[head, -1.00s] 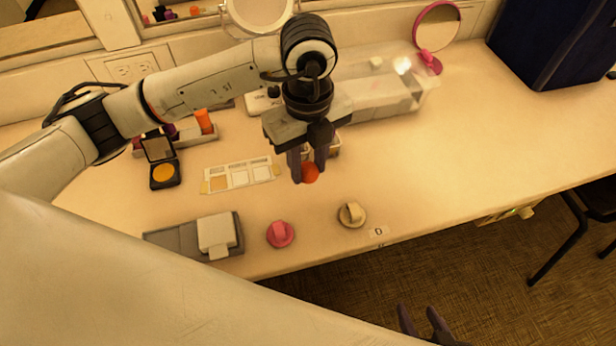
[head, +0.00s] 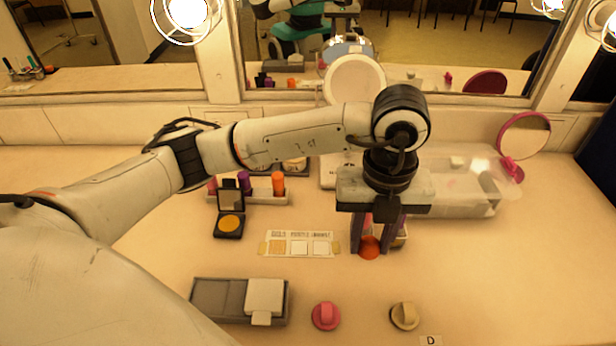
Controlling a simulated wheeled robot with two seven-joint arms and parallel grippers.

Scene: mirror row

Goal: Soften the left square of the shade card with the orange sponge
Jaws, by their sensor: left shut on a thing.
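The shade card (head: 301,235) lies flat on the counter, taped at both ends, with a row of squares. Its left square (head: 277,247) is tan and the other two are pale. My left gripper (head: 370,243) points down just right of the card. It is shut on the orange sponge (head: 369,252), which shows as a rounded orange-red end between the fingertips. The sponge is apart from the card's squares; its exact height above the counter is hard to tell. My right gripper is out of view.
An open compact (head: 229,225) stands left of the card. A grey tray with a white block (head: 264,297), a pink knobbed disc (head: 326,315) and a cream one (head: 404,315) lie in front. A clear box (head: 465,198) and a round mirror (head: 354,82) stand behind.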

